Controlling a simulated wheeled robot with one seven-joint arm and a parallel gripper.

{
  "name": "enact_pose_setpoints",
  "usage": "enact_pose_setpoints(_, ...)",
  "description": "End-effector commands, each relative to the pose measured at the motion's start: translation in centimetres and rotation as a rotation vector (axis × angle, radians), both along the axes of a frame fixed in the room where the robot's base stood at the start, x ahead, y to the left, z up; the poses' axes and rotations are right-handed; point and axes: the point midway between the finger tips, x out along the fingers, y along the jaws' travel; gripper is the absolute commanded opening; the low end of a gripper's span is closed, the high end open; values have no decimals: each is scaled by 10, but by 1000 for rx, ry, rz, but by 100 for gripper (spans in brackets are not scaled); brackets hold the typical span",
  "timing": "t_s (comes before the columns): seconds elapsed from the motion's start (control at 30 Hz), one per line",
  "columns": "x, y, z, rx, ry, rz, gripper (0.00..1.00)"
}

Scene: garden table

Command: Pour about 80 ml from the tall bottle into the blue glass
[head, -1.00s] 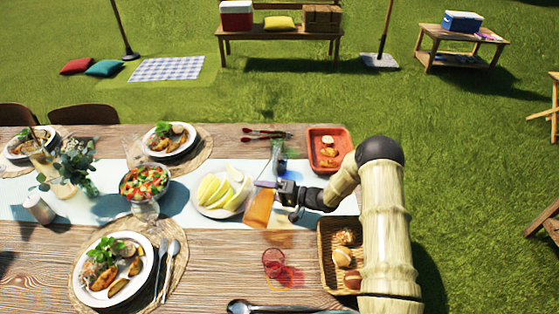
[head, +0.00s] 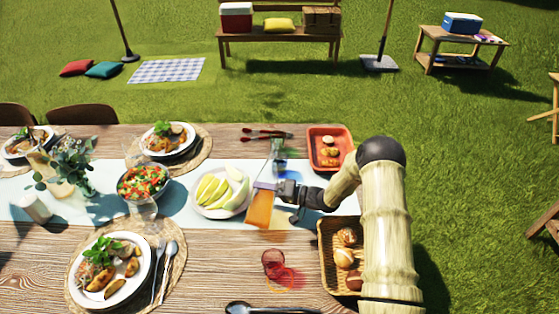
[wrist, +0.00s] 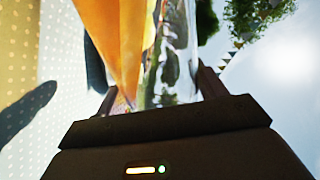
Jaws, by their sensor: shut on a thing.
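My gripper (head: 279,191) is shut on the tall bottle (head: 260,209), which holds orange liquid, above the table runner. In the wrist view the bottle (wrist: 120,45) stands between the fingers. Its liquid surface slants along the clear glass, so the bottle is tilted. The bottle's mouth is not clear in either view. The blue glass (head: 280,166) stands just beyond my gripper in the head view, on the runner. I cannot make out its contents or any stream into it.
A plate of melon slices (head: 221,192) lies left of the bottle. A red glass (head: 273,263) stands nearer. A bread basket (head: 326,270) lies below my arm, and a red tray (head: 343,133) lies behind it. Tongs (head: 267,133) lie at the far edge.

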Motion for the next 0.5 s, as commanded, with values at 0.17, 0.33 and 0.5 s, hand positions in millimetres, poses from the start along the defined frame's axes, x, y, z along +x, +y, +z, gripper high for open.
enact_pose_setpoints(0.17, 1, 0, 2, 3, -4, 0, 22)
enact_pose_setpoints(0.33, 1, 0, 3, 1, -13, -1, 22)
enact_pose_setpoints(0.5, 7, -1, 8, -15, -78, 0, 22)
